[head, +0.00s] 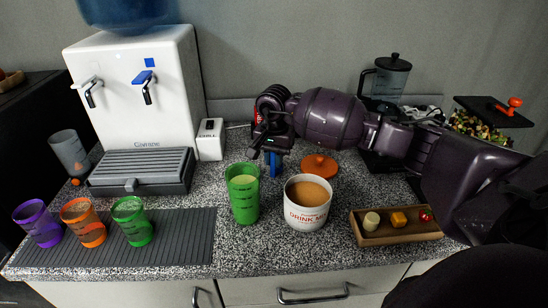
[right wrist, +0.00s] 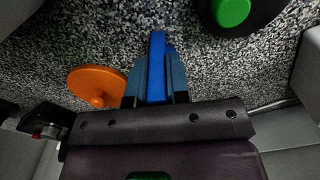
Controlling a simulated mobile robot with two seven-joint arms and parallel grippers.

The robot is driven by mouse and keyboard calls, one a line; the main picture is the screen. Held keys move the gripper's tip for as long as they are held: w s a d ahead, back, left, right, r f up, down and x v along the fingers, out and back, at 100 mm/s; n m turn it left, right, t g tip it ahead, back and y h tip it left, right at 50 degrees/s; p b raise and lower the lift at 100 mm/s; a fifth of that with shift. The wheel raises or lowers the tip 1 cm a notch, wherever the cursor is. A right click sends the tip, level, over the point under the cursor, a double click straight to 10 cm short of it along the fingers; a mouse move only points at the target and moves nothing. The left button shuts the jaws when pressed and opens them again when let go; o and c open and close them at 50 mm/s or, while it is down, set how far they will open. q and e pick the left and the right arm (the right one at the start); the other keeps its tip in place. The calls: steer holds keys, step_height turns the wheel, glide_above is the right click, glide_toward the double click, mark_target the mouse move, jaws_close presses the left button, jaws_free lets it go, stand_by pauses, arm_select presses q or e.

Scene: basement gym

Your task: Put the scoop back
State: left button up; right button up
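My right gripper (head: 271,152) is over the counter, behind the gap between the green tumbler and the white mug, pointing down. In the right wrist view its two blue-grey fingers (right wrist: 157,82) are closed on both sides of a narrow bright blue bar, which I take to be the scoop (right wrist: 157,55). The scoop's blue part also shows below the fingers in the head view (head: 275,168); its full shape is hidden. An orange round lid with a knob (head: 320,165) lies just right of the gripper, and shows in the right wrist view (right wrist: 90,82). My left gripper is out of view.
A green tumbler (head: 244,203) and a filled white mug (head: 306,214) stand in front. A wooden tray (head: 375,238) is at right. A water dispenser (head: 140,90) and ribbed mat (head: 185,245) with cups are at left. A blender (head: 391,78) stands behind my arm.

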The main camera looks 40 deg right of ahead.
steer(key=o, duration=0.4)
step_height(320, 180, up, 12)
steer(key=shift+r+p, duration=0.2)
steer(key=shift+p, duration=0.1)
stand_by(0.8)
